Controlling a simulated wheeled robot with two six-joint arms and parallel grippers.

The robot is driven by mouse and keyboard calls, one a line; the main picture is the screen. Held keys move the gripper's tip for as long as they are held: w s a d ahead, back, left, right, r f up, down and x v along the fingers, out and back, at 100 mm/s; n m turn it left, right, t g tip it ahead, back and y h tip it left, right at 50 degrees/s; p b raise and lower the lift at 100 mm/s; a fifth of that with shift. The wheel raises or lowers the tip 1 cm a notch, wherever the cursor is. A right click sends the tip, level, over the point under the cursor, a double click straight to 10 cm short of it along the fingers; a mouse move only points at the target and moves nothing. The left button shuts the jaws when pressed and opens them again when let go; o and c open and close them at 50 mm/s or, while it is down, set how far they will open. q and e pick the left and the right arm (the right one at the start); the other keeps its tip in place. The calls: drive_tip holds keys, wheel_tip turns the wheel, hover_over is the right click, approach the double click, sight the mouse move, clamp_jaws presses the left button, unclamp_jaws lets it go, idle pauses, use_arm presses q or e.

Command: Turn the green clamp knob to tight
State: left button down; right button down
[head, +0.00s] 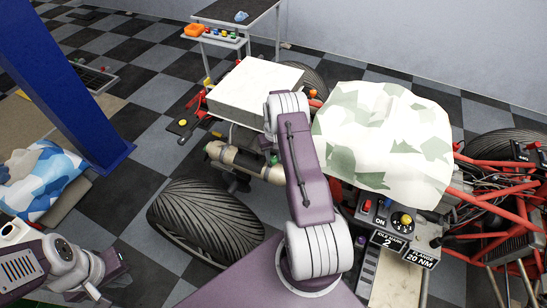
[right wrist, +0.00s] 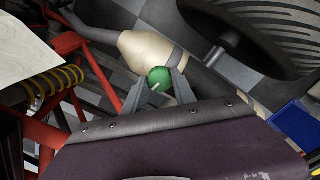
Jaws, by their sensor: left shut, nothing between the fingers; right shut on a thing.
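The green clamp knob (right wrist: 160,77) is round with a pale pointer mark, beside a beige cylinder (right wrist: 150,52) with a grey band. My right gripper (right wrist: 158,84) is shut on the knob, one grey finger on each side of it. In the head view a small bit of green shows at the end of the beige cylinder (head: 235,160), beside my purple right arm, which hides the right gripper. Any tight marking is not readable. My left gripper (head: 108,268) is at the lower left of the head view, shut and empty, far from the knob.
A large black tyre (head: 205,220) lies close below the cylinder. A white box-like panel (head: 255,92) and a camouflage cover (head: 385,135) flank my right arm. Red frame tubes (right wrist: 60,105) run left of the knob. A blue post (head: 65,80) stands at the left.

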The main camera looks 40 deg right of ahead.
sight(273, 158)
drive_tip(key=shift+m, duration=1.7)
drive_tip(key=c, duration=1)
unclamp_jaws()
wheel_tip(273, 158, up, 9)
drive_tip(key=shift+r, duration=0.1)
